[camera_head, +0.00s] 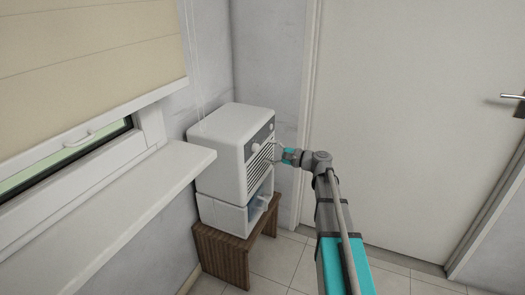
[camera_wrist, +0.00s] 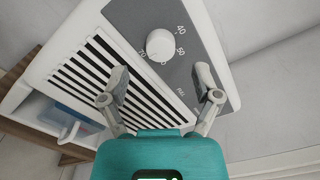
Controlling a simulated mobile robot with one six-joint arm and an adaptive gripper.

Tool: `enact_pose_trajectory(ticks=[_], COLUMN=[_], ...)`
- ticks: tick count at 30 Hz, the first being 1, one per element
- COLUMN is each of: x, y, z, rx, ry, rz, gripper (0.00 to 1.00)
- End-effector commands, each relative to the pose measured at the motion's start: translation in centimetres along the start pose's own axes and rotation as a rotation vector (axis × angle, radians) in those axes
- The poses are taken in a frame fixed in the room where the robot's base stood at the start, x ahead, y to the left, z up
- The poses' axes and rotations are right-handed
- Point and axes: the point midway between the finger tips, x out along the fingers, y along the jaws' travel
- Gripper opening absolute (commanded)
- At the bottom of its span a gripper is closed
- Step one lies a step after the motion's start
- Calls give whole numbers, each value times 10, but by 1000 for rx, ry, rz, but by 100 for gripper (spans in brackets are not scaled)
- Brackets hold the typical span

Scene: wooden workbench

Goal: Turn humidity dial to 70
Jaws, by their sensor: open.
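The white dehumidifier (camera_head: 222,135) stands in the corner, with a grey control panel on its front. In the wrist view its round white dial (camera_wrist: 160,45) sits on the grey panel (camera_wrist: 190,60), with 40 and 50 printed to its right and partly hidden marks at its lower left. I cannot tell which number the dial points to. My gripper (camera_wrist: 162,80) is open and empty, its two fingers apart below the dial in the picture. In the head view my gripper (camera_head: 276,153) is in front of the panel, close to the dial (camera_head: 254,148). Touching cannot be seen.
The unit rests on a small brown wooden stool (camera_head: 222,253). Black louvre slots (camera_wrist: 95,75) lie beside the panel, with a bluish water tank (camera_wrist: 72,115) below. A white window sill (camera_head: 120,205) juts out at left. A door (camera_head: 405,130) is at right; the floor there is clear.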

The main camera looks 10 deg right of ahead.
Motion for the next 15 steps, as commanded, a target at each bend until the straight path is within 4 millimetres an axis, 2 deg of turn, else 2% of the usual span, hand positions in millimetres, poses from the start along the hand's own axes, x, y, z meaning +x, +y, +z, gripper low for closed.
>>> enact_pose_trajectory(ticks=[6,15], x=[-37,-71], y=[1,1], z=[1,1], rx=[0,0], ry=[2,0], rz=[-1,1], gripper=[81,81])
